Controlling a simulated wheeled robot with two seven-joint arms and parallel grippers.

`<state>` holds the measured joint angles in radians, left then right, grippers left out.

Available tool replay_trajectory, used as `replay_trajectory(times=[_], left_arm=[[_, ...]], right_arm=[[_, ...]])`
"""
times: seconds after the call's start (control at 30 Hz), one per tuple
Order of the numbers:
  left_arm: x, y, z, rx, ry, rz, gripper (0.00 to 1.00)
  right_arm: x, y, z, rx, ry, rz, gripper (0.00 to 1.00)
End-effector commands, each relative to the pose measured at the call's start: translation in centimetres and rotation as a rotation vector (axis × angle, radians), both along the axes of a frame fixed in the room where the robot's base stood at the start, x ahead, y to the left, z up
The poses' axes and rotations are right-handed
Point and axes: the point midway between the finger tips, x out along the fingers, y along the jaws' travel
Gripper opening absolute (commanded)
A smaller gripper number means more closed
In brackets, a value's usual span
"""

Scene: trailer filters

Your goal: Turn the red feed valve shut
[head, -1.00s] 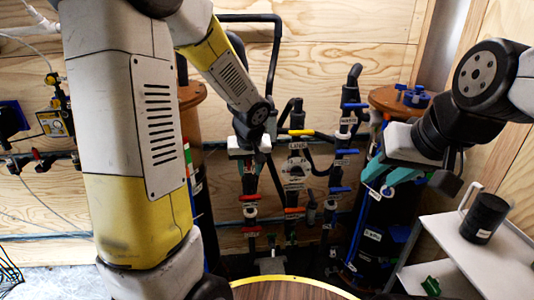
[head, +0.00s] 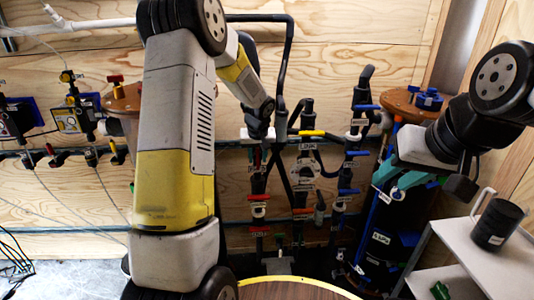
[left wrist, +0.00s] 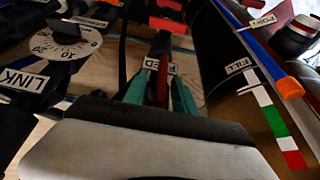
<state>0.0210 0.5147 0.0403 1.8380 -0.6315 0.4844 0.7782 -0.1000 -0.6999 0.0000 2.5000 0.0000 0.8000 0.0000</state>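My left gripper (left wrist: 161,88) shows in the left wrist view as two teal fingers standing apart. A red lever (left wrist: 163,86) lies between them; I cannot tell if they touch it. A partly covered label ending in "ED" (left wrist: 152,66) is beside the fingertips. In the head view the left wrist is in front of the left pipe column, and its fingers are mostly hidden. A red handle (head: 258,197) shows below it on that column; I cannot tell if it is the same lever. My right gripper (head: 400,181) is open and empty, off to the right.
The LINK column (head: 306,160) stands just right, with red and yellow handles. A column with blue handles (head: 348,191) is beyond it. A dark FILL cylinder (left wrist: 235,65) is close on the right in the wrist view. A grey shelf (head: 455,240) holds a black mug (head: 497,222).

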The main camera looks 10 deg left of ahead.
Motion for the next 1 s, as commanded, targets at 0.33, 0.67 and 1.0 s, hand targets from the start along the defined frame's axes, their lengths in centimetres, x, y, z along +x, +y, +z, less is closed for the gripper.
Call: replay_trajectory(times=[0.33, 0.67, 1.0], left_arm=[[0.25, 0.07, -0.57, -0.001, -0.001, 0.001, 0.33], [0.22, 0.05, -0.55, -0.001, -0.001, 0.001, 0.0], [0.23, -0.09, -0.57, 0.042, 0.011, -0.003, 0.0]], right_arm=[[0.0, 0.0, 0.0, 0.0, 0.0, 0.0, 0.36], [0.0, 0.0, 0.0, 0.0, 0.0, 0.0, 0.36], [0.0, 0.0, 0.0, 0.0, 0.0, 0.0, 0.36]])
